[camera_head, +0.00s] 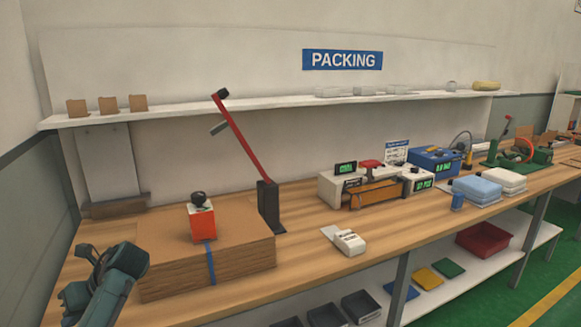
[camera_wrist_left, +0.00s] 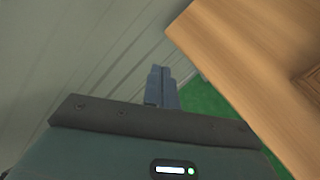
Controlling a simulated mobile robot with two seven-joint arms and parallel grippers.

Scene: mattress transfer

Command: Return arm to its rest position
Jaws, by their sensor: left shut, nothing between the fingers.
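My left gripper (camera_wrist_left: 161,75) shows in the left wrist view with its two grey fingers together and nothing between them. It is beside the corner of the wooden bench (camera_wrist_left: 240,50), with a pale panelled wall (camera_wrist_left: 80,50) to the left and green floor visible past the fingers. In the head view my teal left arm (camera_head: 122,262) is at the lower left, at the bench's left end near the stack of brown cardboard (camera_head: 215,268). The fingertips cannot be made out there. My right arm and gripper are not in view.
A red-orange box with a black knob (camera_head: 203,222) sits on the cardboard stack. A red lever arm on a black post (camera_head: 268,205) stands just behind. A white shelf (camera_head: 230,106) runs along the wall. A white handheld device (camera_head: 348,242) lies on the bench, with bare wood around it.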

